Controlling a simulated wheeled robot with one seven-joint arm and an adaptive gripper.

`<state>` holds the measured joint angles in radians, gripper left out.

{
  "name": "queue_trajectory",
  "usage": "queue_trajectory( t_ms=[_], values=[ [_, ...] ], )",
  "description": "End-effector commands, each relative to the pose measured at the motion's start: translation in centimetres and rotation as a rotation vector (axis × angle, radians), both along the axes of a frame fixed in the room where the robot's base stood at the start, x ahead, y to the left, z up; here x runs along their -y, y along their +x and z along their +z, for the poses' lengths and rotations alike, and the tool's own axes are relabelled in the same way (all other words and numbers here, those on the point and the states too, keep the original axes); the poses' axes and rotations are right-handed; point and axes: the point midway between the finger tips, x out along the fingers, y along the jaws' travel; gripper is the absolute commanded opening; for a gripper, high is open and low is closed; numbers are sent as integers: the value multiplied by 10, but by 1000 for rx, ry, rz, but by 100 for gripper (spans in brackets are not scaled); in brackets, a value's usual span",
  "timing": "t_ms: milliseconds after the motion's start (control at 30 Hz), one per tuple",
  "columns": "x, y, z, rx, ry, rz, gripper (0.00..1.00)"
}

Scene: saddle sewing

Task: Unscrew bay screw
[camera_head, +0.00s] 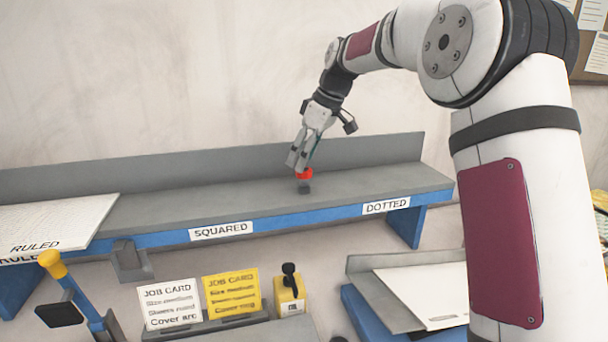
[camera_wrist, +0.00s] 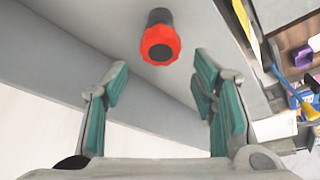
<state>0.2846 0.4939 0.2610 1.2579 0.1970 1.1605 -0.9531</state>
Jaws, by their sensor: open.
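The bay screw has a red knurled knob (camera_head: 304,174) on a dark base and stands on the grey shelf (camera_head: 365,185) behind the gap between the SQUARED and DOTTED labels. In the wrist view the red knob (camera_wrist: 160,44), with its dark centre, shows beyond my fingertips, slightly left of the middle between them. My gripper (camera_head: 300,158) is above the knob in the head view, pointing down. In the wrist view my gripper (camera_wrist: 158,85) has its two green-padded fingers spread apart with nothing between them. Whether a fingertip touches the knob cannot be told.
A RULED sheet stack (camera_head: 50,222) lies at the shelf's left. Below the shelf stand a white job card (camera_head: 170,304), a yellow job card (camera_head: 232,293) and a yellow block with a black knob (camera_head: 289,292). A raised back wall (camera_head: 220,158) runs behind the shelf.

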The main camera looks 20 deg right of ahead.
Motion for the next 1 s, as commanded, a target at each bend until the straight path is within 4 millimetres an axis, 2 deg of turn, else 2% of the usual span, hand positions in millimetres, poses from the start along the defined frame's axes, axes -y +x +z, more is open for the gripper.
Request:
queue_trajectory(
  t_ms=[500, 867, 1000],
  values=[
    [-2, -1, 0, 1, -2, -521, 53],
    [-1, -1, 0, 0, 0, -567, 53],
    [-1, -2, -6, -2, -1, -567, 53]
  ],
)
